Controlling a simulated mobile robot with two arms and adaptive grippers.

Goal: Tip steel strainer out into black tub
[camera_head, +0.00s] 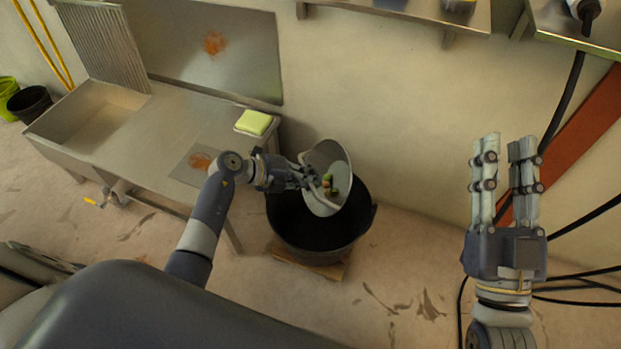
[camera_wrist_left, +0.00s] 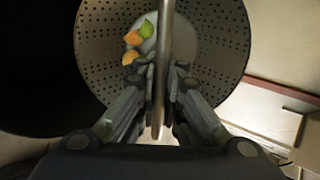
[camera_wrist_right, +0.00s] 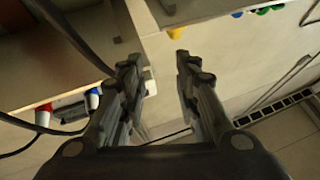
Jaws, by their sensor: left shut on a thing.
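The steel strainer (camera_head: 326,163) is tilted on its side above the black tub (camera_head: 300,232), its opening facing right. Several small green and orange pieces (camera_head: 330,186) lie inside it, low in the bowl. My left gripper (camera_head: 312,181) is shut on the strainer's handle; the left wrist view shows the handle bar (camera_wrist_left: 160,70) between the fingers and the perforated bowl beyond. The tub's inside is dark, and its contents cannot be made out. My right gripper (camera_head: 505,150) is open and empty, well to the right of the tub, fingers pointing up in the head view.
A steel sink table (camera_head: 140,125) stands left of the tub, with a yellow-green sponge (camera_head: 254,122) on its corner. The tub stands on a wooden base (camera_head: 312,264). Black cables (camera_head: 575,285) hang and lie at right. Wall shelves (camera_head: 410,12) are above.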

